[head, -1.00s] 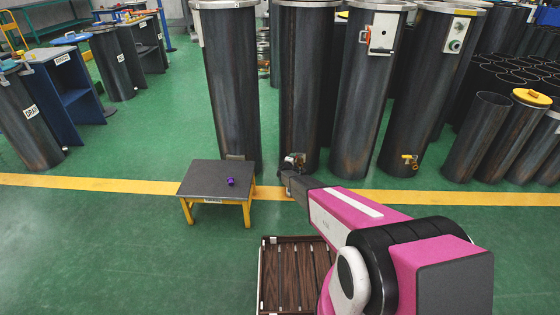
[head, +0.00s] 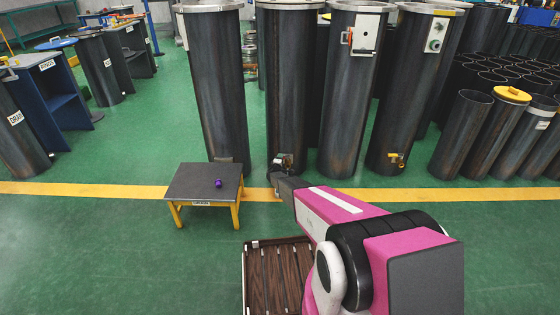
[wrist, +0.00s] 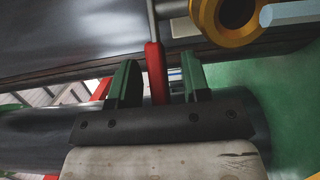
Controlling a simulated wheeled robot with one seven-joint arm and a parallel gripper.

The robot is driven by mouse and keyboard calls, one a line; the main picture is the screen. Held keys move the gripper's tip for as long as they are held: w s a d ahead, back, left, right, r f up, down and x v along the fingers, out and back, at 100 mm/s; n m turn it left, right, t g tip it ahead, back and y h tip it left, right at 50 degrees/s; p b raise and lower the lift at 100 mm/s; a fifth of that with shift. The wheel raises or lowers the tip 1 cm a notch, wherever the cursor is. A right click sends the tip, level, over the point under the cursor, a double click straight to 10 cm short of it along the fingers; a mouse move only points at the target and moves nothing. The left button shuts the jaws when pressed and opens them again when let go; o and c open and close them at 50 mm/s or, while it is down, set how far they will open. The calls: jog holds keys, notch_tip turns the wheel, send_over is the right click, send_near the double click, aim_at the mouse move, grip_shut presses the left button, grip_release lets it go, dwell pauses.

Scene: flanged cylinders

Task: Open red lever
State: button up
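The red lever (wrist: 155,70) hangs from a grey metal rod in the wrist view. It stands between the two green fingers of my gripper (wrist: 160,82), with a gap to each finger, wider on the right. The gripper is open. A brass ring fitting (wrist: 228,20) sits to the upper right of the lever. In the head view my gripper (head: 279,182) is low in front of a tall dark cylinder (head: 286,90), at a small valve (head: 284,162) near its base. The lever itself is too small to make out there.
A low table (head: 190,185) with a purple item (head: 218,183) stands left of my gripper. Other tall cylinders stand on both sides, one with a yellow valve (head: 396,160). A slatted wooden crate (head: 268,278) is near my arm.

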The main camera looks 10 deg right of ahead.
jog(key=shift+s, duration=0.1)
jog(key=v, duration=1)
jog(key=shift+s, duration=0.3)
jog(key=shift+a, duration=0.15)
dwell(0.4)
jog(key=s+d+r+m+g+h, duration=0.3)
jog(key=s+d+r+m+g, duration=0.3)
jog(key=s+r, duration=0.45)
jog(key=s+d+r+m+g+h, duration=0.2)
jog(key=s+d+r+m+g, duration=0.25)
jog(key=s+d+r, duration=0.45)
jog(key=s+a+r+m+g+y, duration=0.1)
jog(key=s+r, duration=0.4)
jog(key=s, duration=0.5)
jog(key=s+a+r+m+g+y, duration=0.1)
jog(key=s+a+r+g+y, duration=0.2)
jog(key=s, duration=0.7)
jog(key=s+a+r+m+g+y, duration=0.1)
jog(key=s+a+r+g+y, duration=0.1)
jog(key=s+a+r+y, duration=0.4)
jog(key=s+y, duration=0.1)
jog(key=s, duration=0.4)
jog(key=shift+r, duration=0.35)
